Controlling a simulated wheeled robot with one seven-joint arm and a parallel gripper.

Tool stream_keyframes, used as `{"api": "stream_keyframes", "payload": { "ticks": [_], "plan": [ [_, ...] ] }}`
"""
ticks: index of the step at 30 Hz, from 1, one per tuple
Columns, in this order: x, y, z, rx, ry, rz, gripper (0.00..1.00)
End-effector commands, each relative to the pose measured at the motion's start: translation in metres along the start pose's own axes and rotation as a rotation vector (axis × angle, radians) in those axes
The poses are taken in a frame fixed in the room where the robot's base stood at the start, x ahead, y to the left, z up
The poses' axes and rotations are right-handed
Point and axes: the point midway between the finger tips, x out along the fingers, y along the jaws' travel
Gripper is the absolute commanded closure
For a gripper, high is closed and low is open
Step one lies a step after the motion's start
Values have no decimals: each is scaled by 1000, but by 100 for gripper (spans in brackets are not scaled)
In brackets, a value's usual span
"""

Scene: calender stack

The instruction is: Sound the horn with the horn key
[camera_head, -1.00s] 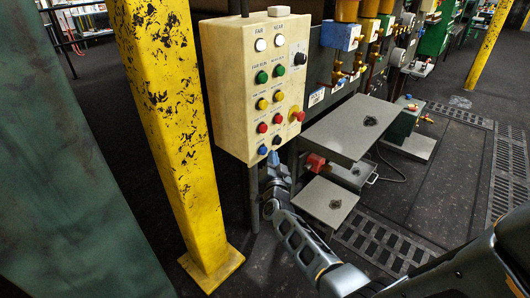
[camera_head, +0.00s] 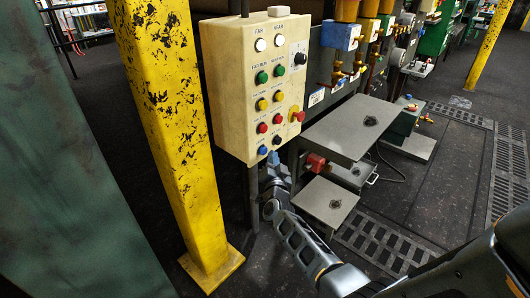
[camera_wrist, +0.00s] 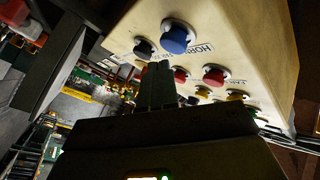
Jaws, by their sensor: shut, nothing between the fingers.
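The horn key is a round blue button (camera_wrist: 175,38) beside the label HORN in the wrist view. In the head view the blue key (camera_head: 262,150) sits at the bottom left of the cream control box (camera_head: 230,95). My gripper (camera_wrist: 157,70) is shut and empty, its fingers pointing at the panel. In the wrist view the fingertips show just under the blue key, with a small gap in the picture; the depth between them is unclear. In the head view my gripper (camera_head: 272,160) is small and partly hidden at the box's lower edge.
A black knob (camera_wrist: 144,47) is beside the horn key, with red (camera_wrist: 214,75) and yellow buttons close by. A red mushroom knob on a yellow base (camera_head: 297,115) juts from the box's side. A yellow post (camera_head: 175,120) stands left, grey plates (camera_head: 350,135) right.

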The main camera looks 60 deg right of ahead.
Motion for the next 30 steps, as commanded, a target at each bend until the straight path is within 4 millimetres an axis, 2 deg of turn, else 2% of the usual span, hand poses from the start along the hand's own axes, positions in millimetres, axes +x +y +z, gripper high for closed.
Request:
{"api": "stream_keyframes", "payload": {
  "ticks": [30],
  "plan": [
    [6, -4, 4, 0, 0, 0, 100]
  ]
}}
